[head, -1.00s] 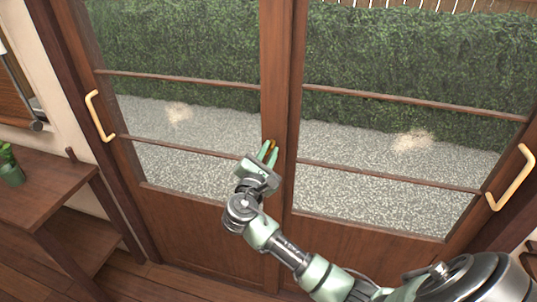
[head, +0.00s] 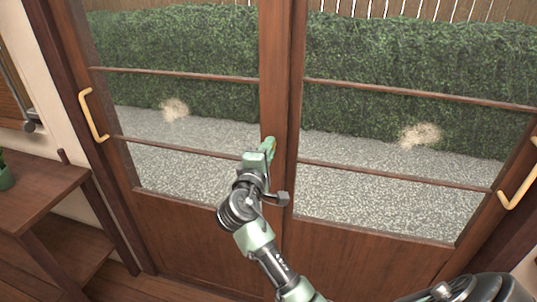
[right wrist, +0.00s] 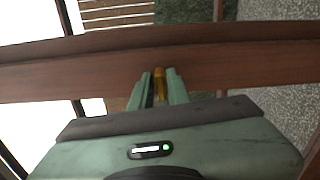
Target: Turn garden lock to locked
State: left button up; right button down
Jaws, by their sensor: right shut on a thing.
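The garden lock (right wrist: 160,85) is a small brass-coloured piece on the wooden middle stile where the two glazed doors meet. In the right wrist view it sits between the two green fingers of my right gripper (right wrist: 161,90), which is shut on it. In the head view my right gripper (head: 268,150) reaches up to the middle stile (head: 279,90), turned so its fingers overlap. The gripper hides nearly all of the lock there, so its exact angle is hard to tell. My left gripper is not in view.
Brass-coloured handles stand on the left door (head: 93,115) and the right door (head: 518,180). A wooden shelf (head: 40,195) with a green pot (head: 5,178) is at the left. Gravel and a hedge (head: 190,50) show through the glass.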

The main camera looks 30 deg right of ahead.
jog(key=shift+f+m+b, duration=0.15)
jog(key=shift+m+b, duration=0.15)
jog(key=shift+m, duration=0.2)
jog(key=c, duration=1.4)
grip_release()
jog(key=b+v, duration=0.1)
jog(key=v, duration=0.7)
jog(key=shift+b, duration=0.3)
